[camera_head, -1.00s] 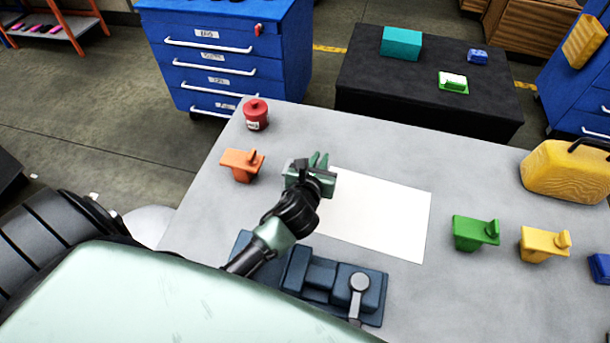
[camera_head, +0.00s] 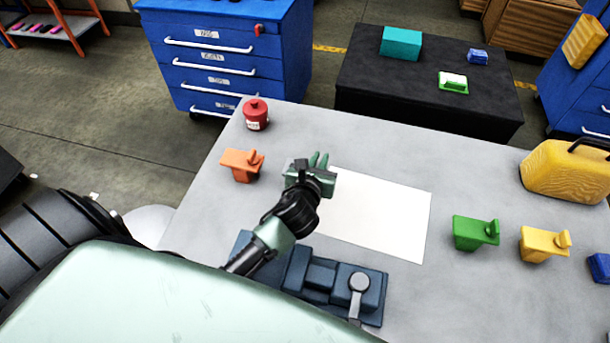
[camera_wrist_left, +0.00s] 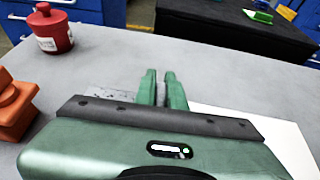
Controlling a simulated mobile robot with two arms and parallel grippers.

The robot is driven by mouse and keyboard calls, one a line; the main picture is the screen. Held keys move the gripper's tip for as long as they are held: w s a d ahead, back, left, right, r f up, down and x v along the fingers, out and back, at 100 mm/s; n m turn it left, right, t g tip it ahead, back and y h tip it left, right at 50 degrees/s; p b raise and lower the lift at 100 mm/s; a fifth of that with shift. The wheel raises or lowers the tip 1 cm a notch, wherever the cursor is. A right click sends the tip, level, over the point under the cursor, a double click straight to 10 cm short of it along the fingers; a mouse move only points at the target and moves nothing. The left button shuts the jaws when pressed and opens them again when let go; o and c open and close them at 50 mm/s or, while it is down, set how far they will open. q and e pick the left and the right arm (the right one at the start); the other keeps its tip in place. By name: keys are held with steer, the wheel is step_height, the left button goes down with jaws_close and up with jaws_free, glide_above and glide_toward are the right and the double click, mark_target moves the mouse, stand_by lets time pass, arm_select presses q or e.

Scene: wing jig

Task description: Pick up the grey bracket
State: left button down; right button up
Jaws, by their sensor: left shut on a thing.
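My left gripper (camera_head: 318,161) is over the grey table at the left edge of a white sheet. Its two green fingers also show in the left wrist view (camera_wrist_left: 162,88), close together with a narrow gap. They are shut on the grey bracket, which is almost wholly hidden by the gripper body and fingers. A speckled grey patch (camera_wrist_left: 113,97) beside the fingers in the wrist view seems to be part of it. I cannot tell whether it touches the table. My right gripper is not in view.
An orange bracket (camera_head: 242,164) and red canister (camera_head: 256,115) stand left of the gripper. A dark blue jig with a clamp (camera_head: 360,285) lies nearer me. Green (camera_head: 475,233) and yellow (camera_head: 545,244) brackets and a yellow case (camera_head: 566,171) are right. The white sheet (camera_head: 385,215) is bare.

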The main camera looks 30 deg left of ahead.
arm_select(q)
steer(key=shift+s+f, duration=0.15)
steer(key=shift+f, duration=0.1)
stand_by(0.4)
